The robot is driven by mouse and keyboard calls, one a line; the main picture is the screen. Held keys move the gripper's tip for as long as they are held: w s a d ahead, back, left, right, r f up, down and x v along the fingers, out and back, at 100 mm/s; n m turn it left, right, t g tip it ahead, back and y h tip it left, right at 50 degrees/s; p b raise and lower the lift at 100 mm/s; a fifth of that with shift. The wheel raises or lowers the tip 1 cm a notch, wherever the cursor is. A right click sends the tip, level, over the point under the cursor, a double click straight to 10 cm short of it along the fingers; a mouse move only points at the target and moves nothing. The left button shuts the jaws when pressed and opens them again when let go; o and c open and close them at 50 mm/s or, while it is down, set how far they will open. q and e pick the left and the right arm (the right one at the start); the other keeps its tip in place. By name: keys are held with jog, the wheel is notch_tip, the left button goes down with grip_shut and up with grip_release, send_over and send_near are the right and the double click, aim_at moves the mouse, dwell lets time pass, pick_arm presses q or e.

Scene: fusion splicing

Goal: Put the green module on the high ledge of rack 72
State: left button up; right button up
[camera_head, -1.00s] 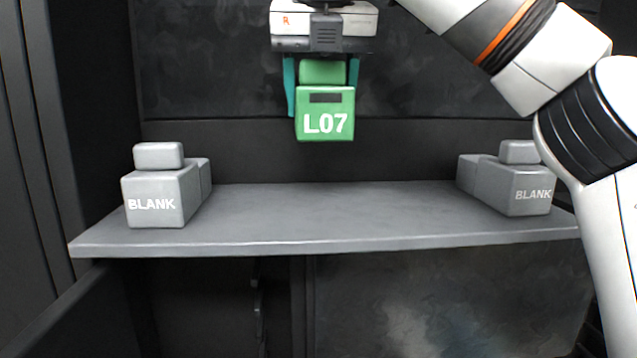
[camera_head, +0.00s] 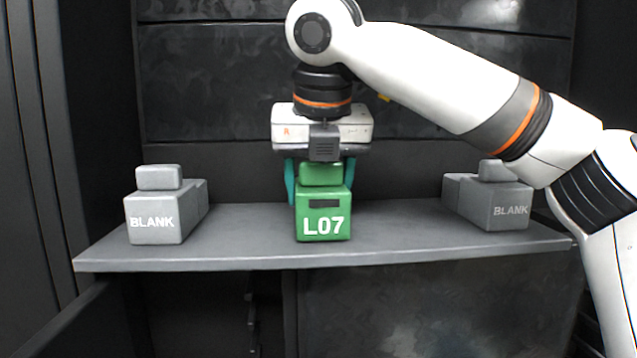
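The green module (camera_head: 323,222), marked L07, is upright at the middle of the grey ledge (camera_head: 250,243). Its base is level with the bases of the grey blocks, on the ledge or just above it; I cannot tell if it touches. My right gripper (camera_head: 321,180) comes down from above, its teal fingers on both sides of the module's upper part, shut on it. My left gripper is not in view. No rack number shows.
A grey BLANK block (camera_head: 153,218) stands at the ledge's left end and another BLANK block (camera_head: 508,208) at its right end. Bare ledge lies on both sides of the module. A dark back panel (camera_head: 220,175) rises behind.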

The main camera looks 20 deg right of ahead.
jog(key=shift+f, duration=0.15)
jog(key=o, duration=1.1)
jog(key=shift+w, duration=0.2)
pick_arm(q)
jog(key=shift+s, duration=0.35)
pick_arm(e)
jog(key=shift+s, duration=0.1)
jog(key=shift+s+a+r, duration=0.1)
jog(key=shift+s+r, duration=0.05)
jog(key=shift+r, duration=0.35)
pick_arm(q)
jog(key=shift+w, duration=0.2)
pick_arm(e)
jog(key=v, duration=1.1)
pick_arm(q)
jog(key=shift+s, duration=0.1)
